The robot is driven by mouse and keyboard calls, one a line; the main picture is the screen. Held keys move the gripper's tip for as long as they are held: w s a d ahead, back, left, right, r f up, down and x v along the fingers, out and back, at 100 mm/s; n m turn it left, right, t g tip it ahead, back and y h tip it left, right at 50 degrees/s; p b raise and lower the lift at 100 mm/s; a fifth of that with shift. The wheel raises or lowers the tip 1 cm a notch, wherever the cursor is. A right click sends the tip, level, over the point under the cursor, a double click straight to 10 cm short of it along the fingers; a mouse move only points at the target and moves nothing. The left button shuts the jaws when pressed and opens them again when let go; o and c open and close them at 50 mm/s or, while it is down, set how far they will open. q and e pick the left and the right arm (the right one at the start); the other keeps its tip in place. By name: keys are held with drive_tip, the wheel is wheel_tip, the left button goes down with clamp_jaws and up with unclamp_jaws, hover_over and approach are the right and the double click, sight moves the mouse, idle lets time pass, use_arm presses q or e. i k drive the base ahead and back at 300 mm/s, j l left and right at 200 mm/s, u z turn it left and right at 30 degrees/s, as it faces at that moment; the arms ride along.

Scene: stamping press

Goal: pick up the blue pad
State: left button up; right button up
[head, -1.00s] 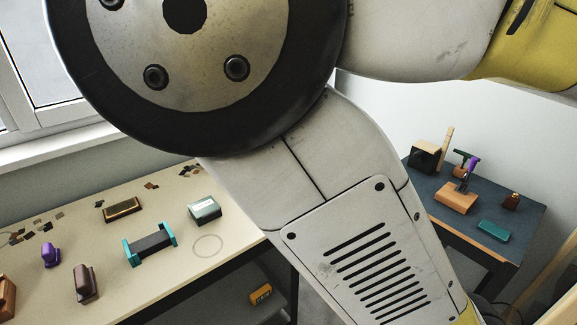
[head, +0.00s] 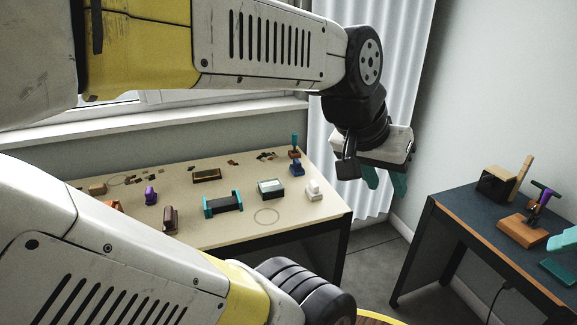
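No pad of a strong blue shows clearly. A flat teal piece (head: 560,271) lies on the dark table at the right edge; I cannot tell which is the blue pad. My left gripper (head: 384,180) hangs above the floor between the tables, apart from both pieces. Its two teal fingers are spread with a gap and nothing between them. Only a teal tip of what looks like my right gripper (head: 564,240) enters at the right edge, above the flat teal piece.
Floor shows between the tables.

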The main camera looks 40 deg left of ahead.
sight(296, 168)
drive_tip(key=u, duration=1.3)
drive_tip(key=z, duration=3.6)
drive_tip(key=u, duration=3.6)
drive_tip(key=i+l+u, duration=0.2)
drive_tip(key=i, duration=0.2)
drive_tip(key=i+l+u, duration=0.2)
drive_tip(key=i, duration=0.25)
